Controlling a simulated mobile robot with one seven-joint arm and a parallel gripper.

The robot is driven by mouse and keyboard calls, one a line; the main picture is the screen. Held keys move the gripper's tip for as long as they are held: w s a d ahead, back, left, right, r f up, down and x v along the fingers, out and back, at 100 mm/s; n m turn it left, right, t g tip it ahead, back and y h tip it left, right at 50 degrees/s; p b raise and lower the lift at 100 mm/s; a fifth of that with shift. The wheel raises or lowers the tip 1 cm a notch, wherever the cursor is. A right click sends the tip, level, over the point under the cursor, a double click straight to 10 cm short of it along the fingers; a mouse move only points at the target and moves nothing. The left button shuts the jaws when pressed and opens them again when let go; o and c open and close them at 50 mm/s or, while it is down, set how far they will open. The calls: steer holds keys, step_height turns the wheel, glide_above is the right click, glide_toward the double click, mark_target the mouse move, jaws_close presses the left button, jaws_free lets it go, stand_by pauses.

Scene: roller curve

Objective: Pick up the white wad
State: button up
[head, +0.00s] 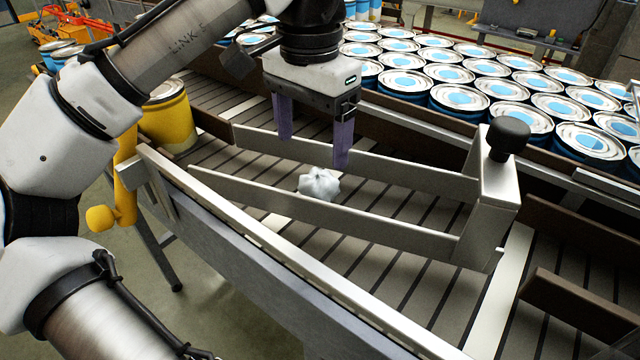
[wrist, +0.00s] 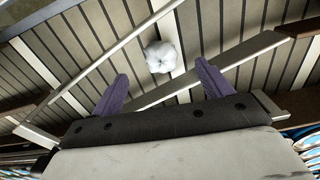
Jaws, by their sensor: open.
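The white wad (head: 319,184) is a small crumpled lump lying on the slatted conveyor between two metal guide rails in the head view. It also shows in the wrist view (wrist: 160,57), just beyond the fingertips and roughly between them. My gripper (head: 313,152) points down with its two purple fingers spread apart and empty. It is above and slightly behind the wad, not touching it. In the wrist view the gripper (wrist: 163,82) shows both fingers wide apart.
The near guide rail (head: 350,222) and far guide rail (head: 400,173) flank the wad and meet a metal bracket with a black knob (head: 508,137) at right. Many cans (head: 500,90) stand behind the conveyor. A yellow can (head: 168,118) stands at left.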

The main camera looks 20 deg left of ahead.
mark_target(310, 181)
step_height(310, 181, down, 4)
steer(key=shift+f, duration=0.15)
steer(key=shift+s+a+f+p, duration=0.15)
steer(key=shift+f+p, duration=0.2)
steer(key=shift+f, duration=1)
steer(key=shift+s+d+f+p, duration=0.1)
steer(key=shift+f+p, duration=0.2)
steer(key=shift+f, duration=1)
steer(key=c, duration=1)
steer(key=shift+c, duration=0.2)
steer(key=shift+r, duration=0.1)
